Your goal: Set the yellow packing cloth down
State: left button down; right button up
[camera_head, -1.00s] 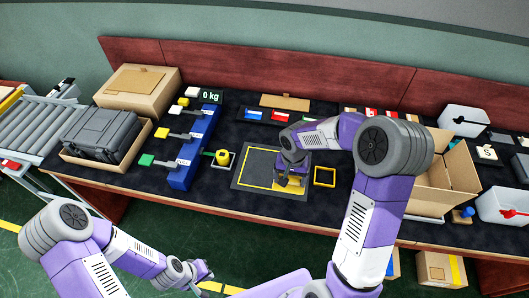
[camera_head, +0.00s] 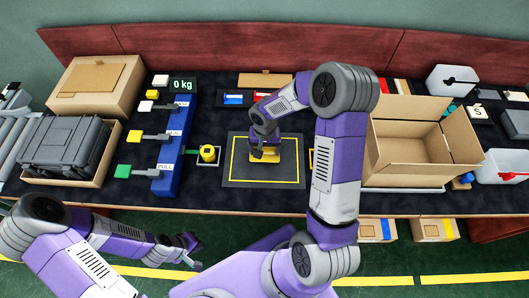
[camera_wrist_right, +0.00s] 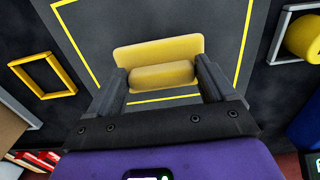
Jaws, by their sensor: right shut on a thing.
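The yellow packing cloth (camera_head: 264,156) is at my right gripper, over the dark mat with a yellow outline (camera_head: 240,180). In the right wrist view the cloth (camera_wrist_right: 158,50) shows as a flat yellow sheet with a thicker fold between the fingers. My right gripper (camera_head: 263,148) is shut on it; the fingers (camera_wrist_right: 162,82) stand at both sides of the fold. I cannot tell whether the cloth touches the mat. My left gripper (camera_head: 192,250) is low at the left, in front of the table and away from the cloth; its jaws are too small to read.
A yellow square frame (camera_wrist_right: 43,76) and a white frame with a yellow cylinder (camera_head: 208,154) flank the mat. A blue lever rack (camera_head: 174,150) stands left. An open cardboard box (camera_head: 415,165) stands right. A grey case (camera_head: 65,145) sits far left.

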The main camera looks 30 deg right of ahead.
aim_at(265, 150)
jog(key=shift+w+f, duration=0.1)
jog(key=shift+f, duration=1.15)
jog(key=shift+f+b, duration=0.15)
jog(key=shift+b, duration=0.2)
jog(key=o, duration=0.8)
jog(key=shift+r+p, duration=0.3)
jog(key=shift+r, duration=0.15)
notch_tip(265, 150, up, 11)
jog(key=shift+r+p, duration=0.2)
jog(key=shift+p, duration=1.05)
